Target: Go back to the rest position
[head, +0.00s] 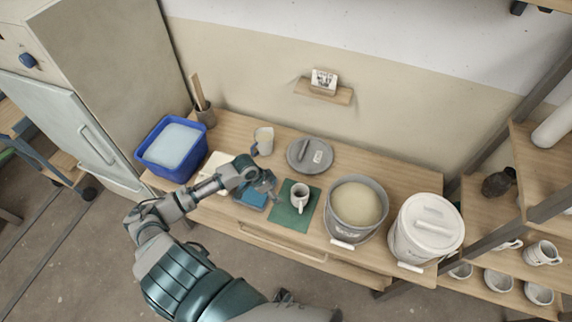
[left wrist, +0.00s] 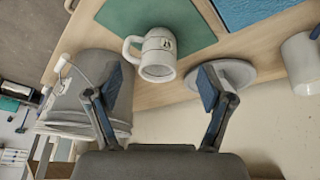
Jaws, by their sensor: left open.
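My left gripper (head: 274,188) reaches in from the left over the wooden table (head: 240,130), just left of a white mug (head: 299,192). The mug stands upright on a green mat (head: 285,217). In the left wrist view, the two fingers of my left gripper (left wrist: 160,93) are spread apart with nothing between their tips. The mug (left wrist: 158,60) shows beyond them, on the green mat (left wrist: 190,15), apart from the fingers. My right gripper is in neither view.
An open bucket of glaze (head: 356,203) and a lidded white bucket (head: 426,228) stand right of the mat. Shelves with mugs (head: 543,252) stand at the right.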

